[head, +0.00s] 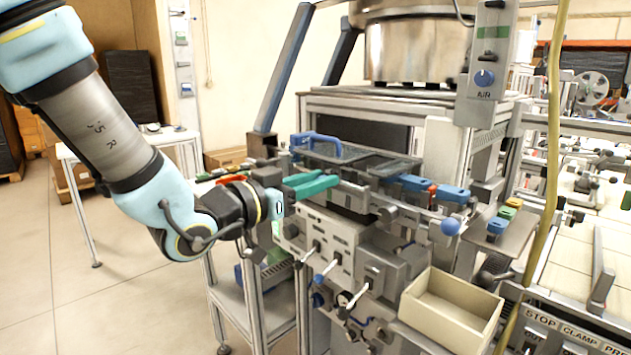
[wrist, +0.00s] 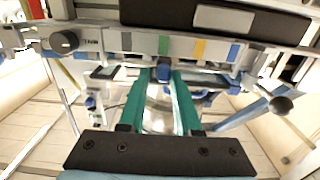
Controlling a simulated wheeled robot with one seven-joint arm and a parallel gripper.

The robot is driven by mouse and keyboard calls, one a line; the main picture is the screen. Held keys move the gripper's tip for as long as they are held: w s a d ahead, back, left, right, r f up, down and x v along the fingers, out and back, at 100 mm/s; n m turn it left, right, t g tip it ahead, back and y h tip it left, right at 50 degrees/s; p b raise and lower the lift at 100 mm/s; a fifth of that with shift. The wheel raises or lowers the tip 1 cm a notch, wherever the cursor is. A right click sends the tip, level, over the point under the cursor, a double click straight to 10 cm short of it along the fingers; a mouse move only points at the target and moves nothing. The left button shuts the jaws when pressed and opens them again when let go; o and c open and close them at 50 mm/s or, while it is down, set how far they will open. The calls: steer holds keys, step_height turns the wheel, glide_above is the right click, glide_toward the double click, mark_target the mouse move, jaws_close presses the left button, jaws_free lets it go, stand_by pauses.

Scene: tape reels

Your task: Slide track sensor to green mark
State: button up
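My gripper (head: 322,183) has two long teal fingers and points at the front of the machine, left of its middle. In the wrist view the fingers of my gripper (wrist: 163,76) stand apart with a gap between them. A small blue part (wrist: 163,71), perhaps the track sensor, shows at the fingertips; I cannot tell whether they touch it.
In the head view, blue-handled parts (head: 418,183) sit right of my gripper. Levers (head: 326,270) and an open beige bin (head: 452,303) are below. A yellow hose (head: 553,130) hangs at right.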

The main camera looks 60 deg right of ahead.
steer(key=shift+o, duration=1)
steer(key=shift+w+a, duration=0.1)
steer(key=b+v, duration=0.2)
steer(key=v, duration=0.8)
steer(key=shift+a+b, duration=0.3)
steer(key=shift+b, duration=0.1)
